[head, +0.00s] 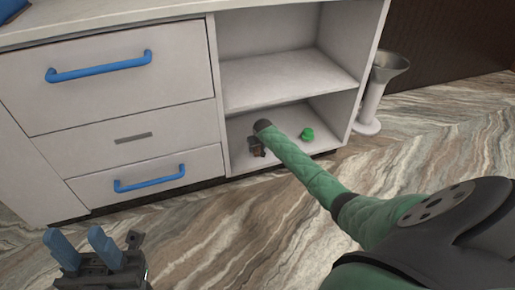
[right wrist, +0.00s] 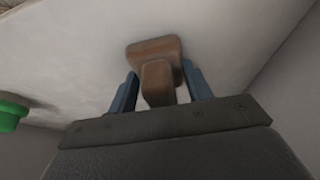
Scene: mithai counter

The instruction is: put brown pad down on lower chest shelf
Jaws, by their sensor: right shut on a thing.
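The lower chest shelf (head: 298,117) is the open bottom compartment on the right side of the white chest. My right arm reaches down into it, and my right gripper (right wrist: 159,74) is shut on the brown pad (right wrist: 155,48). The pad has a wide flat base and a narrower grip between the two blue fingers. Its base is at the pale shelf surface, but I cannot tell whether it touches. In the head view my right arm's end partly hides the gripper and pad. My left gripper (head: 82,246) is open and empty, low at the left over the floor.
A green knobbed object (head: 307,133) stands on the lower shelf, right of my right gripper; it also shows in the right wrist view (right wrist: 9,114). Drawers with blue handles (head: 100,67) fill the chest's left side.

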